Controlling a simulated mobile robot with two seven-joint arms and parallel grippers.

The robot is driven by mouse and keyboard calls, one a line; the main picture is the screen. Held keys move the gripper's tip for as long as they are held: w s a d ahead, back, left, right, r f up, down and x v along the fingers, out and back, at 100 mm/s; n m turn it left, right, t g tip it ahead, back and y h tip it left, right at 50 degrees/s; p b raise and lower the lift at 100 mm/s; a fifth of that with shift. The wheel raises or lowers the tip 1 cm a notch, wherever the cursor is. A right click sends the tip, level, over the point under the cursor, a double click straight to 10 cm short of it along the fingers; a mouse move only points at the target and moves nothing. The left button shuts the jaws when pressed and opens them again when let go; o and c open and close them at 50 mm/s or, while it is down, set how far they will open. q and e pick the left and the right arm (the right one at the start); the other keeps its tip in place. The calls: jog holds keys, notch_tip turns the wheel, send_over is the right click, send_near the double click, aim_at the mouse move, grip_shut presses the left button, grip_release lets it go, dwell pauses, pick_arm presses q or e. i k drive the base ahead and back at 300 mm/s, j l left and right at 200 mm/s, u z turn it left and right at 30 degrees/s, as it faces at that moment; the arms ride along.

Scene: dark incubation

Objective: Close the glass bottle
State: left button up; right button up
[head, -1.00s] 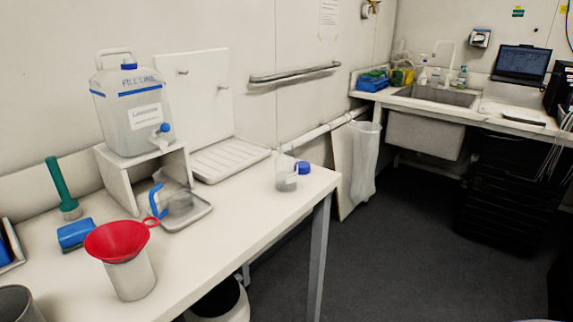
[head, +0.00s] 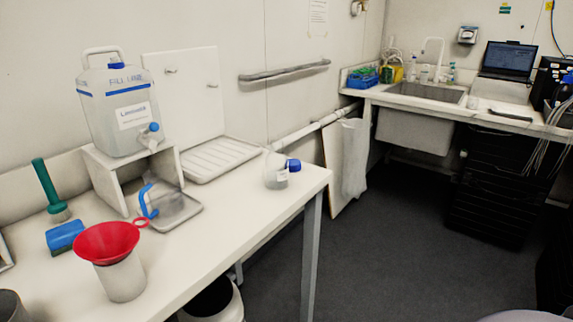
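The small clear glass bottle (head: 276,175) stands upright near the right end of the white bench in the head view. It looks mostly empty, with a greyish label or contents low down. A blue cap (head: 293,165) shows at its right side, off the top of the neck. I cannot tell whether the cap lies on the bench behind or touches the bottle. Neither of my grippers is in view.
On the white bench (head: 215,255) stand a large jug (head: 118,115) on a riser, a blue-handled pitcher (head: 165,203) on a tray, a red funnel (head: 105,242) and a blue sponge (head: 65,236). Bare bench surrounds the bottle. Dark floor (head: 390,260) lies open to the right.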

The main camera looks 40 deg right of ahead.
aim_at(277, 161)
jog(key=i+l+u, duration=0.1)
jog(key=l, duration=0.55)
jog(key=i+l+u, duration=0.15)
jog(key=l, duration=0.5)
jog(key=i+l+u, duration=0.1)
jog(key=l, duration=0.55)
jog(key=i+l+u, duration=0.1)
jog(key=l, duration=0.55)
